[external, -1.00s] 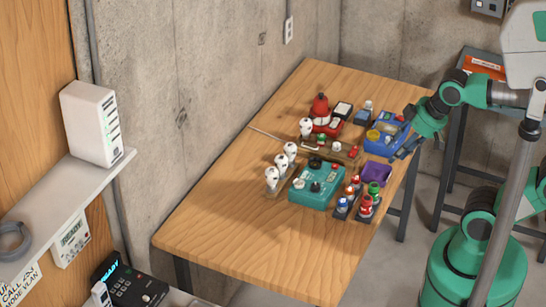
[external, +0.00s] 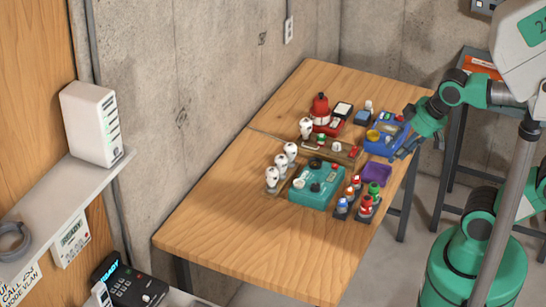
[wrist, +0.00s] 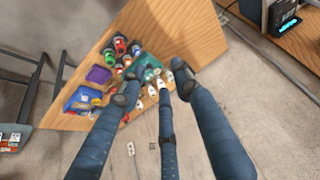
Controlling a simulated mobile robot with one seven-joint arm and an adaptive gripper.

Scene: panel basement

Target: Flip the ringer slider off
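I cannot pick out a ringer slider for certain. Small devices stand on the wooden table (external: 225,235): a teal control box (external: 303,196), a blue box (external: 372,146), a brown wooden board with small controls (external: 347,160) and a red device (external: 320,108). A black desk unit (external: 135,287) with a lit display sits at the lower left. My gripper (external: 404,152) hangs by the table's right edge, near the blue box. In the wrist view its fingers (wrist: 158,92) are spread apart with nothing between them.
White bulb-like pieces (external: 280,161) and small colored bottles (external: 366,205) stand around the teal box. A purple tray (external: 376,173) lies near the right edge. A shelf with a white box (external: 91,124) is on the left wall. The table's near end is clear.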

